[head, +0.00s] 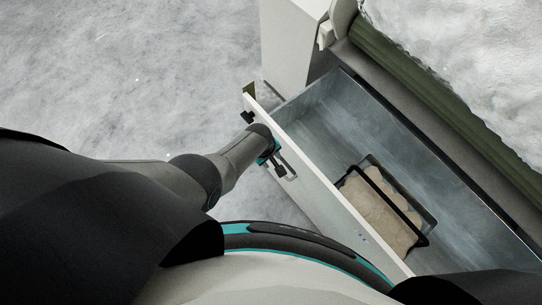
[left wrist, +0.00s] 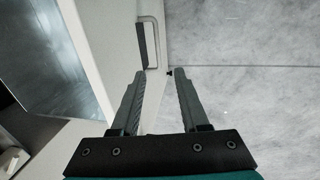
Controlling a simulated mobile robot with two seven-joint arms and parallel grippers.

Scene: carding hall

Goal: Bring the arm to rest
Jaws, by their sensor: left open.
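My left arm comes in from the left in the head view. Its gripper (head: 281,172) is at the outer face of an open drawer's white front (head: 322,203). In the left wrist view the gripper (left wrist: 159,72) is open, with nothing between its fingers. A grey bar handle (left wrist: 156,44) on the drawer front (left wrist: 105,35) lies just beyond the fingertips, nearer the left finger. I cannot tell whether they touch. My right gripper is not in view.
The metal drawer (head: 340,108) holds a black-framed tray (head: 426,219) with beige lumpy contents (head: 377,212). A green roller (head: 440,108) with white fibre (head: 465,60) is at upper right. The grey floor (head: 130,75) is clear on the left.

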